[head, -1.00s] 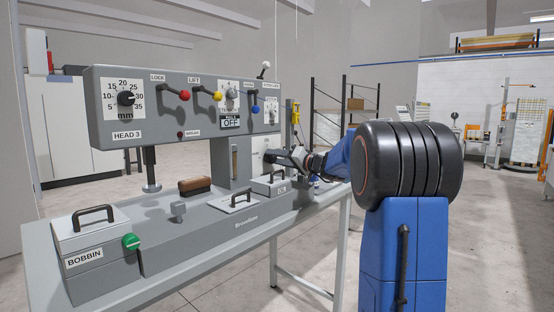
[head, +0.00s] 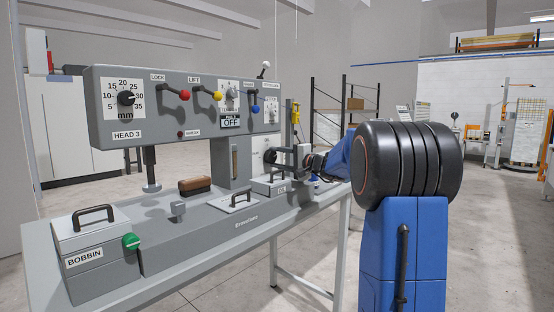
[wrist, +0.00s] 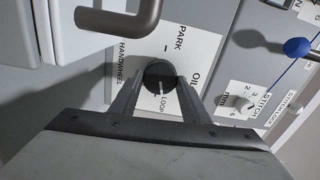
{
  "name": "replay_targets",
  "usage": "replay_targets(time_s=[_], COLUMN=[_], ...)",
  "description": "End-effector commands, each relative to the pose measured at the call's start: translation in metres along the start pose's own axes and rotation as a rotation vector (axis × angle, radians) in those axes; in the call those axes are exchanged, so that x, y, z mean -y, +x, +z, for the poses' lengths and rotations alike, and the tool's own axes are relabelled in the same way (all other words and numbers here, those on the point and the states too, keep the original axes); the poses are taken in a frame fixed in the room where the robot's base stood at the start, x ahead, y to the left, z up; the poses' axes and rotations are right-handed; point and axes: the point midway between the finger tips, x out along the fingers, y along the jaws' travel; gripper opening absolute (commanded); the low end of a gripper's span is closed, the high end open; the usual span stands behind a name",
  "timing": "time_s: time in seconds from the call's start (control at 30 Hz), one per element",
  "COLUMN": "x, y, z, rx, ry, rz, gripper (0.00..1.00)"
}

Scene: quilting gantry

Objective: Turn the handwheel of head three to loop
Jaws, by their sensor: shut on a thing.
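The handwheel (wrist: 160,74) is a round black knob on a white plate marked PARK, OIL and LOOP. Its white pointer line points down in the wrist view, at the word LOOP. My gripper (wrist: 160,79) is shut on the knob, one finger on each side. In the head view, my gripper (head: 279,161) reaches from the right to the handwheel's plate on the upright of head three (head: 175,100). The knob is small and partly covered by the fingers there.
A grey lidded box with a black handle (head: 269,186) stands just below my gripper. Its handle hangs close by in the wrist view (wrist: 118,20). A blue ball lever (wrist: 296,47) and a stitch dial (wrist: 240,103) lie to the right.

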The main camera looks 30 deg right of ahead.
Motion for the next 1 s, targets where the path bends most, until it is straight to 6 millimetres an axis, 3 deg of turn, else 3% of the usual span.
replay_targets(time_s=[0.4,1.0], x=[-0.0022,-0.0029], y=[-0.0005,-0.0006], z=[-0.0006,-0.0006], rx=[-0.001,-0.002], ry=[0.258,0.326], rz=[0.002,0.003], gripper=[0.20,0.20])
